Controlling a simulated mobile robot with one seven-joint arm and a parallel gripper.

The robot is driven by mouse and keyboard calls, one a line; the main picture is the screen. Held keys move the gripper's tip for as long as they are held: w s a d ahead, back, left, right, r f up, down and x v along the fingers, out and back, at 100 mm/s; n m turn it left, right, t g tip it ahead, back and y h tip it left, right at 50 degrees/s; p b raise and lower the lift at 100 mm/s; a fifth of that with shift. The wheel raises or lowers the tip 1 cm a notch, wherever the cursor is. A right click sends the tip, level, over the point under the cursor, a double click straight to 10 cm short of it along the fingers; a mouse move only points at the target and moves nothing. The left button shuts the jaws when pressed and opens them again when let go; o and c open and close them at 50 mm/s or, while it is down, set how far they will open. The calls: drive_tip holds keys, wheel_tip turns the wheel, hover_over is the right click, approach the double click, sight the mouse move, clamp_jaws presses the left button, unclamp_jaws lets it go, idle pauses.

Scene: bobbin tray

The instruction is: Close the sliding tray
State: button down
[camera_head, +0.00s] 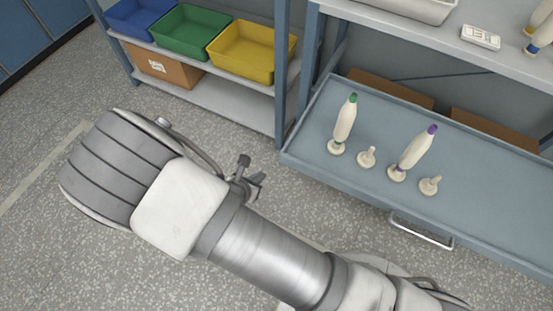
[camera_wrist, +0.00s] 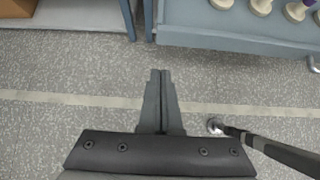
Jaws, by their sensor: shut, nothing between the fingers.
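The sliding tray (camera_head: 330,105) is a blue-grey drawer pulled out from under the shelf at right. Its front carries a metal bar handle (camera_head: 422,232). A green-tipped bobbin (camera_head: 345,120) and a purple-tipped bobbin (camera_head: 417,150) stand on round bases in it, beside two short bare pegs (camera_head: 367,157). My gripper (camera_head: 258,183) is left of the tray, over the floor, apart from tray and handle. In the wrist view my gripper (camera_wrist: 160,72) has its fingers together and empty. The tray's front wall (camera_wrist: 235,39) and part of the handle (camera_wrist: 314,64) show there at upper right.
A lower shelf at left holds blue (camera_head: 142,17), green (camera_head: 190,34) and yellow (camera_head: 252,50) bins above a cardboard box (camera_head: 163,66). A blue-grey post (camera_head: 281,90) stands by the tray's left end. The speckled floor (camera_head: 60,235) in front is open.

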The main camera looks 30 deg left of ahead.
sight(281, 157)
drive_tip(key=shift+w+r+b+x, duration=0.3)
drive_tip(key=shift+b+x, duration=0.25)
drive_tip(key=shift+x, duration=1.6)
drive_tip(key=shift+w+r+b+x, duration=0.35)
drive_tip(key=shift+b+x, duration=0.25)
drive_tip(key=shift+x, duration=1.55)
drive_tip(key=shift+w+r+b+x, duration=0.3)
drive_tip(key=shift+b+x, duration=0.25)
drive_tip(key=shift+x, duration=1.6)
